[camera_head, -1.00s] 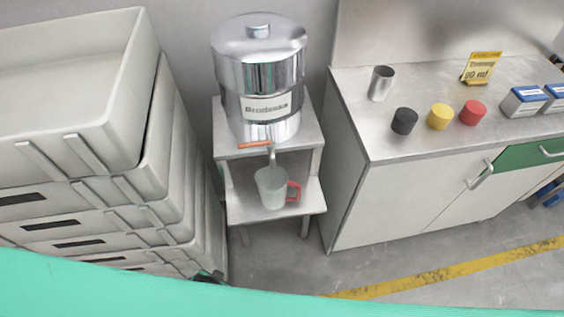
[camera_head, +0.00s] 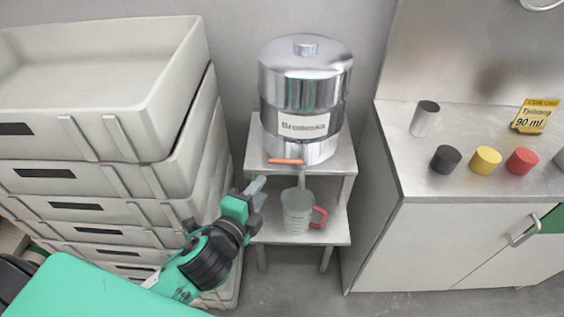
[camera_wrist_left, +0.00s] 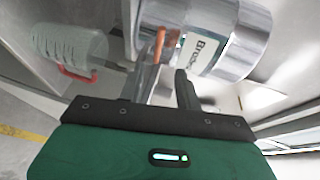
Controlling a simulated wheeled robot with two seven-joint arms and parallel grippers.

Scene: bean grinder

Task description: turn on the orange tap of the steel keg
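The steel keg (camera_head: 305,80) stands on the upper shelf of a small metal stand. Its orange tap handle (camera_head: 286,161) lies crosswise at the front of the base, above a spout. The handle also shows in the left wrist view (camera_wrist_left: 159,42), just beyond the fingertips. My left gripper (camera_head: 259,190) is below and left of the handle, apart from it in the head view. Its two fingers (camera_wrist_left: 166,75) are apart with nothing held between them. A clear jug (camera_head: 297,212) with a red handle stands under the spout. My right gripper is not in view.
Stacked grey crates (camera_head: 100,150) rise close on the left of my arm. A counter (camera_head: 390,140) stands right of the stand, with a steel cup (camera_head: 424,119), black, yellow and red cylinders, and a yellow sign (camera_head: 535,116). Floor shows below the stand.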

